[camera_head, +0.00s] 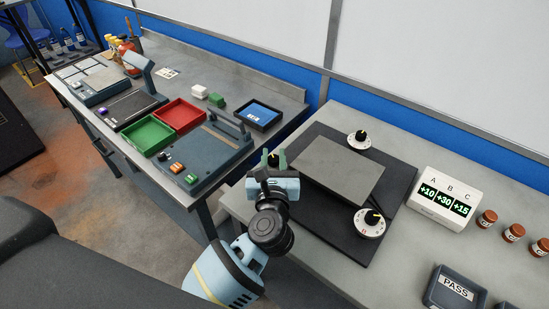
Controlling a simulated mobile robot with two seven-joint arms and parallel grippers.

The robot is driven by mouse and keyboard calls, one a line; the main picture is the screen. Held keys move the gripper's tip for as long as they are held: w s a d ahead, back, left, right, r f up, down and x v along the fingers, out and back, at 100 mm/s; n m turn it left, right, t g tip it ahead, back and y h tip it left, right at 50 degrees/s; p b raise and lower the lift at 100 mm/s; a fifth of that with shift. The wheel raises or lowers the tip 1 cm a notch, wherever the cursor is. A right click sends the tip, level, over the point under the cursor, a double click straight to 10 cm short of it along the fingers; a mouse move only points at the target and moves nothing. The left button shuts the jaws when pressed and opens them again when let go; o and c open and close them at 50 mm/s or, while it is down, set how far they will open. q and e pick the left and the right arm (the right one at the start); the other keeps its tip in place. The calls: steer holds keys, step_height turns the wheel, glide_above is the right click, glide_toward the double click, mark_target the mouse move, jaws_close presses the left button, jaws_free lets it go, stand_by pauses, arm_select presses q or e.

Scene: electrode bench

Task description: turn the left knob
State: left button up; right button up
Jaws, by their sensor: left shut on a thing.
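The left knob (273,158) is black with a yellow mark. It sits at the left corner of a dark board, beside a grey plate (338,168). My left gripper (274,161) is shut on this knob, its green fingers on either side. The gripper hides most of the knob and its dial. Two more black knobs on white dials show, one behind the plate (359,139) and one in front of it (369,222). My right gripper is not in view.
A white display box (447,199) reads A +10, B +30, C +15. Several brown jars (487,220) and a grey PASS tray (455,289) stand at the right. On the far bench are a green tray (149,135), a red tray (180,115) and a dark tray with a blue inside (259,114).

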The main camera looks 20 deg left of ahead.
arm_select(q)
steer(key=shift+y, duration=0.3)
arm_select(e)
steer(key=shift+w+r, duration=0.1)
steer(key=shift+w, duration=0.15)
arm_select(q)
steer(key=o, duration=1)
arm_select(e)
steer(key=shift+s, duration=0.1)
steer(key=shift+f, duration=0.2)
arm_select(q)
steer(key=shift+s+f, duration=0.1)
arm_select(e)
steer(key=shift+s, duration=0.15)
